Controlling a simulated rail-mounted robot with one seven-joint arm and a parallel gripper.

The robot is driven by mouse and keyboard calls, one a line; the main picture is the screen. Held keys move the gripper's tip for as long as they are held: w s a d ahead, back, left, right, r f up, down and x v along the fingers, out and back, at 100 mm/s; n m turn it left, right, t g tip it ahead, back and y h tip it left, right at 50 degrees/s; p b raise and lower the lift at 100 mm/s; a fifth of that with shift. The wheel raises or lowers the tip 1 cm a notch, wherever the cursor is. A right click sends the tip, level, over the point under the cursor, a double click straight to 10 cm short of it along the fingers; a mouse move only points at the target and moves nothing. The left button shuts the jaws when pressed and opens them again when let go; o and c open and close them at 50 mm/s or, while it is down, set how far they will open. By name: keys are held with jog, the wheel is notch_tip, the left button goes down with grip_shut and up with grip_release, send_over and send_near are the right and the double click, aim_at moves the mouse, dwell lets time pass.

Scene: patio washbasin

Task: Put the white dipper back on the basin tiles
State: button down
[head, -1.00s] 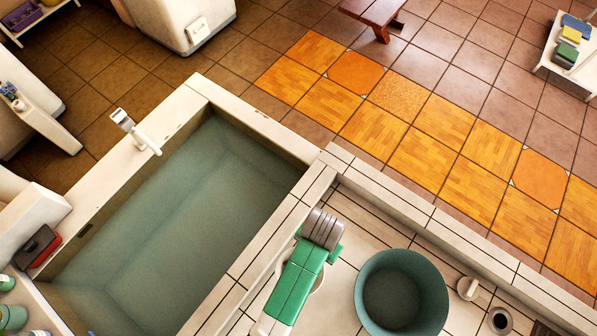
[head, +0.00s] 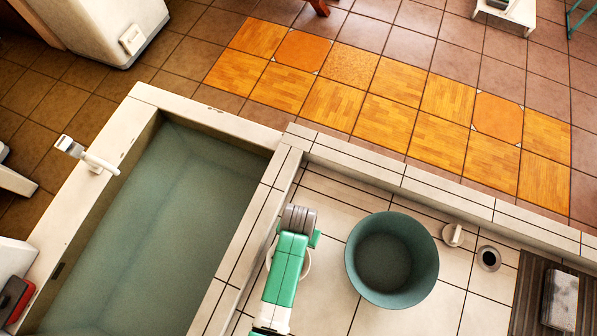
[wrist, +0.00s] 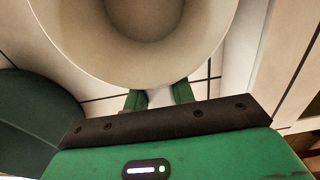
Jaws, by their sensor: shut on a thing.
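The white dipper (wrist: 180,72) fills the top of the wrist view, its bowl open toward the camera. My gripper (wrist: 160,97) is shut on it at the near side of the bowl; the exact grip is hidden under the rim. In the head view my green arm covers most of the dipper, and only part of its pale rim (head: 305,264) shows beside the arm. The dipper is over the white basin tiles (head: 335,205), left of the teal tub. I cannot tell whether it touches the tiles.
The teal tub (head: 425,262) stands close on the right; its dark side (wrist: 35,120) shows in the wrist view. A water-filled basin (head: 150,235) lies left behind a tiled wall (head: 240,240). A drain cup (head: 489,258) and slatted mat (head: 528,290) are further right.

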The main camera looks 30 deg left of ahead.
jog(key=shift+f, duration=0.15)
jog(key=c, duration=1.2)
grip_release()
jog(key=shift+o, duration=0.2)
notch_tip(320, 180, up, 12)
jog(key=p, duration=0.2)
jog(key=shift+r+p, duration=0.2)
jog(key=shift+p, duration=0.1)
